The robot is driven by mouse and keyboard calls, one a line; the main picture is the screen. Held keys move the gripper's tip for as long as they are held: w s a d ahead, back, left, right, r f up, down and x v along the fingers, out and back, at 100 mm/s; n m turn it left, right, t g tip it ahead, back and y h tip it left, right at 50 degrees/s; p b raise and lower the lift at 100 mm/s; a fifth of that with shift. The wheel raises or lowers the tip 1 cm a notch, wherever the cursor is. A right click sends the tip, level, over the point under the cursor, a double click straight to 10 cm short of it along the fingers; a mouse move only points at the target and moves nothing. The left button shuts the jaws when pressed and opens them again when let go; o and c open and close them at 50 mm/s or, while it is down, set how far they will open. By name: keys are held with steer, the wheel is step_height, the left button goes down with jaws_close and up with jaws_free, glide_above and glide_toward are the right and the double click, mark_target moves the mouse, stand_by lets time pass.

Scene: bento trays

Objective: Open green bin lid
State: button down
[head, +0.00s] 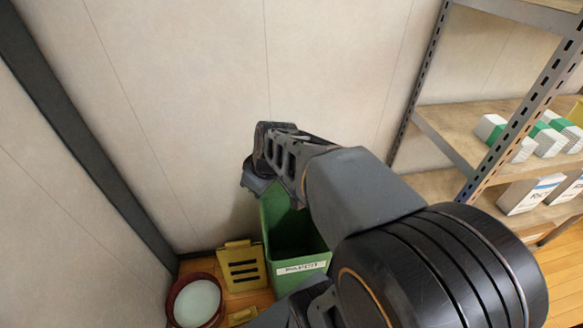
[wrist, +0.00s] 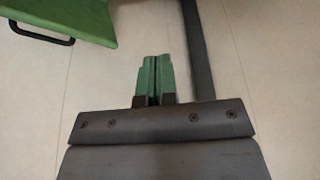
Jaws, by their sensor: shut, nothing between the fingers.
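The green bin (head: 301,268) stands on the floor against the wall in the head view, with a white label on its front. Its dark inside shows, so its top looks open at least in part; my arm covers some of it. In the wrist view a green panel with a black handle (wrist: 42,34), which looks like the lid, is at the top left, cut off by the frame. My gripper (wrist: 154,58) has its green fingers pressed together, empty, and apart from the panel and handle. In the head view my wrist is above the bin's left back side.
A yellow slotted piece (head: 243,266) and a round red-brown tub with a pale inside (head: 196,302) are left of the bin. Walls close in behind and at the left. A metal shelf (head: 447,133) with white and green boxes stands at the right.

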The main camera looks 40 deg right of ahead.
steer(key=w+d+f+n+t+b, duration=0.1)
steer(key=w+d+f+n+t, duration=0.2)
steer(key=d, duration=0.7)
steer(key=w+d+f+n+b, duration=0.2)
steer(key=w+d+n, duration=0.2)
steer(key=d, duration=0.5)
steer(key=x, duration=0.9)
steer(key=shift+d+f+p, duration=0.1)
steer(key=shift+p, duration=0.2)
